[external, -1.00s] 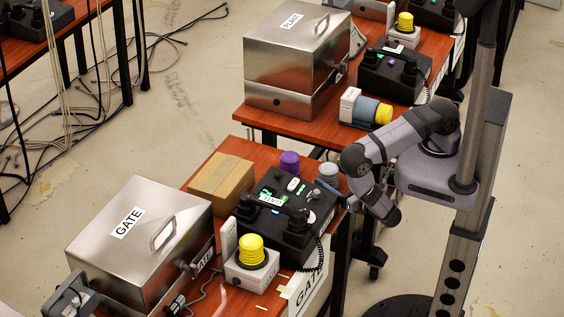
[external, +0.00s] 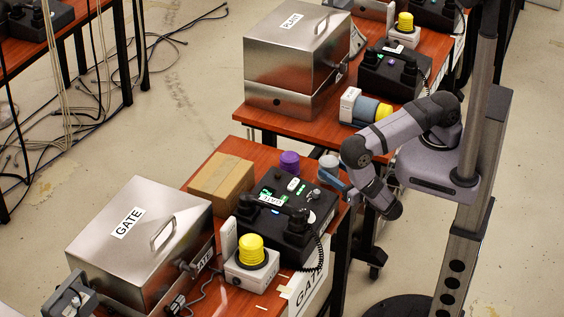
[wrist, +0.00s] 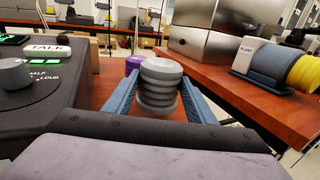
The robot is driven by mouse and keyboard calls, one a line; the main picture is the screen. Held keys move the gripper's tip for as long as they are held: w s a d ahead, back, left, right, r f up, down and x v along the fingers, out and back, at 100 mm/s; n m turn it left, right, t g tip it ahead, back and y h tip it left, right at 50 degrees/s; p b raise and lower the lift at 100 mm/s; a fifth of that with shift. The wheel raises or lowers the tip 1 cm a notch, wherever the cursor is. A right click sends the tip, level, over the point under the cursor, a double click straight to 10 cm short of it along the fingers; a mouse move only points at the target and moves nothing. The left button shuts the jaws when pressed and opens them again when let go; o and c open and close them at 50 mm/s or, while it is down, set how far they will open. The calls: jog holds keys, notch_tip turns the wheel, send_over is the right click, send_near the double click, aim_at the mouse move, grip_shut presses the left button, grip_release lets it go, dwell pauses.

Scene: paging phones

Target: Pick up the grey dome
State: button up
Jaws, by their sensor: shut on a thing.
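The grey dome (wrist: 160,88) is a ribbed grey cylinder with a rounded top, seen upright in the middle of the wrist view. My gripper (wrist: 155,100) has its two blue fingers on either side of it, shut on it. In the external view the dome (external: 329,161) shows small at the back right corner of the near table, with my gripper (external: 330,174) at it. Its lower end is partly hidden, so I cannot tell how far it is above the table.
A purple dome (external: 289,163) stands left of it. A black phone console (external: 287,205) sits close in front. A cardboard box (external: 221,177), a steel GATE box (external: 140,245) and a yellow dome (external: 251,248) share the table. A second table (external: 260,120) stands beyond a gap.

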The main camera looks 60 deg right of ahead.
notch_tip(320, 180, up, 7)
jog(key=p, duration=0.5)
jog(key=shift+d, duration=0.1)
